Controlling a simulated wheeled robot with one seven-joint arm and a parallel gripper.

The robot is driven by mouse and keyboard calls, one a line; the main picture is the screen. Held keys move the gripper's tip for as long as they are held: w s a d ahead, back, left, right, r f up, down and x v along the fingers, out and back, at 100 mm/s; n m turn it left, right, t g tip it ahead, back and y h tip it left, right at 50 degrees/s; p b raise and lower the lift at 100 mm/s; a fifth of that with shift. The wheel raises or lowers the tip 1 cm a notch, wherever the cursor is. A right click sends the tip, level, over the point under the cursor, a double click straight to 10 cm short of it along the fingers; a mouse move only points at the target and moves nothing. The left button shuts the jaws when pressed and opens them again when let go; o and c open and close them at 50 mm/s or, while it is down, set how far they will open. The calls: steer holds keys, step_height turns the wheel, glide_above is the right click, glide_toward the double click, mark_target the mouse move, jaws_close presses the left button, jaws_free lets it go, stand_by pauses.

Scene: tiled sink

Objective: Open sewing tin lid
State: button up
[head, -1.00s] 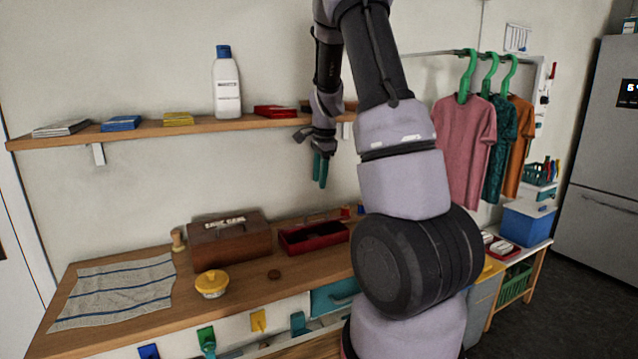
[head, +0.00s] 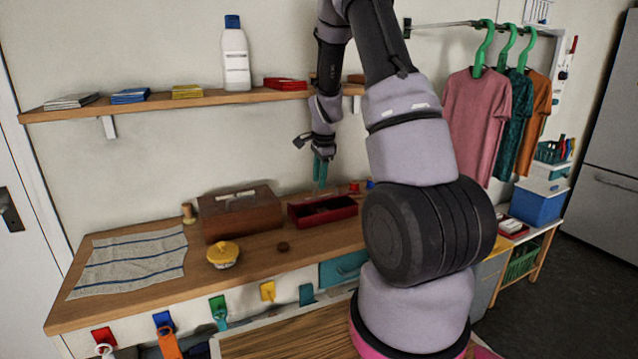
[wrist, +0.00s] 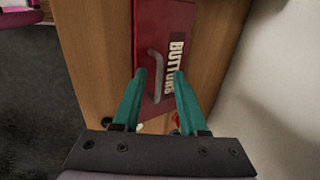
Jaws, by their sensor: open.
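A brown box (head: 240,216) with a pale label on top stands on the wooden counter in the head view, closed; its label is too blurred to read. To its right is a low dark-red box (head: 322,211). In the wrist view the red box's top (wrist: 150,35) carries the word BUTTONS and a grey curved handle (wrist: 155,75). My gripper (head: 321,182) hangs above the red box, teal fingers pointing down. In the wrist view my gripper (wrist: 157,74) is open, with the handle seen between its fingertips; contact cannot be told. Which one is the sewing tin is unclear.
A round pot with a yellow lid (head: 222,252) and a small brown disc (head: 283,246) stand in front. A striped cloth (head: 128,262) lies at left. A wall shelf (head: 190,102) with a white bottle (head: 235,56) is above. Small spools (head: 356,187) are beside the red box.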

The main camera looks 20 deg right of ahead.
steer(key=shift+w+f, duration=0.2)
steer(key=shift+f, duration=0.75)
jaws_close()
steer(key=shift+w+r, duration=0.1)
stand_by(0.7)
